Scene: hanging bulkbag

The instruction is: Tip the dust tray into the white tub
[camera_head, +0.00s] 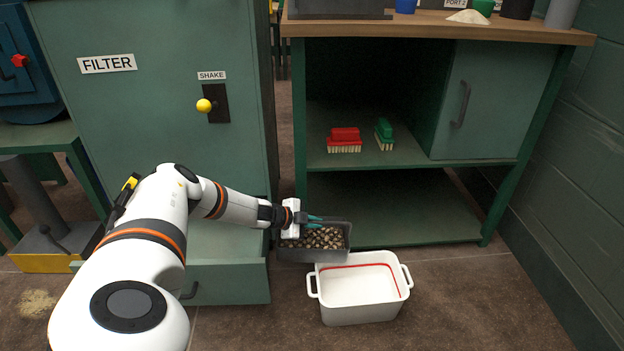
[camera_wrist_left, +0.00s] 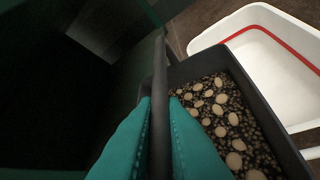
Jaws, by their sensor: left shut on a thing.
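The dust tray (camera_head: 313,254) is a dark grey open tray holding brown and tan lumps. My left gripper (camera_head: 312,219) is shut on its rim; the teal fingers also show in the left wrist view (camera_wrist_left: 160,130), one on each side of the wall. The tray looks about level, with its contents inside. The white tub (camera_head: 362,318) stands on the floor in front and to the right of the tray, with a red line around its inside. It also shows in the left wrist view (camera_wrist_left: 272,75). The tub's inside looks empty. My right gripper is not in view.
The green filter cabinet (camera_head: 150,130) with a yellow shake knob (camera_head: 204,105) stands at the left. A bench with an open shelf (camera_head: 400,220) stands behind the tray, holding a red brush (camera_head: 344,140) and a green brush (camera_head: 384,133). The floor right of the tub is clear.

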